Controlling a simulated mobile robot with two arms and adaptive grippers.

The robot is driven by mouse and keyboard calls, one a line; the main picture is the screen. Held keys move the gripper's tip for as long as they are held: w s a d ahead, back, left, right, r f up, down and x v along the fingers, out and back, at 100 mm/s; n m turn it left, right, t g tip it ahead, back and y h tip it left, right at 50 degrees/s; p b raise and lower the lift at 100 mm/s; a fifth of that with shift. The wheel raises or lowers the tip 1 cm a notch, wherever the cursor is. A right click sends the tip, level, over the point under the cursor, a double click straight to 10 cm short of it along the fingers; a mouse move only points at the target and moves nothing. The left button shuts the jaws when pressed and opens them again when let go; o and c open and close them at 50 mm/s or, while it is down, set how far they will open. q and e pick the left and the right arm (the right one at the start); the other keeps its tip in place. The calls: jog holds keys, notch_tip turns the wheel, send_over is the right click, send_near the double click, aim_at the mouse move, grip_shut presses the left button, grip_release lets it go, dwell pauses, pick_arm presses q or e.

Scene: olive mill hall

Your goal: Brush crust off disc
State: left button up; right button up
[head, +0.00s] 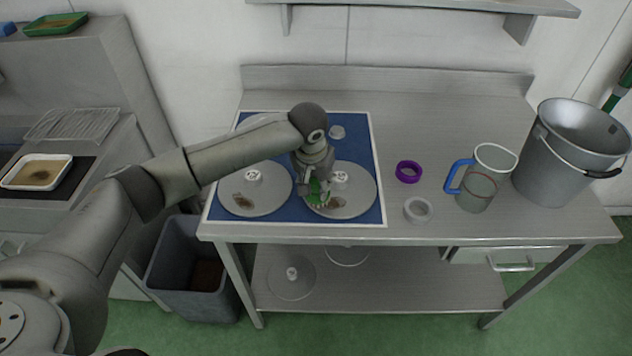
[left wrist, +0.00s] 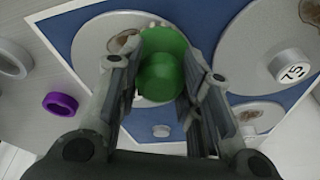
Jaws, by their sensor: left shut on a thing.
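My left gripper (head: 318,182) is shut on a green brush (head: 318,192) above the right-hand front disc (head: 362,196) on the blue mat (head: 358,150). In the left wrist view the brush (left wrist: 160,75) sits between the fingers (left wrist: 160,95), over a disc (left wrist: 88,42). A brown crust patch (head: 336,203) lies on this disc beside the brush; whether bristles touch it is unclear. The left-hand front disc (head: 270,205) also bears a brown crust patch (head: 243,201). Another disc at the back left is mostly hidden by my arm. My right gripper is not in view.
Right of the mat are a purple ring (head: 408,172), a white ring (head: 418,210), a clear jug with blue handle (head: 478,185) and a metal bucket (head: 560,160). A grey bin (head: 195,270) stands below left. The worktop's back right is clear.

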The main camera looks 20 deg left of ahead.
pick_arm(q)
jog(key=shift+w+f, duration=0.15)
jog(key=shift+f, duration=0.3)
jog(key=shift+f, duration=0.4)
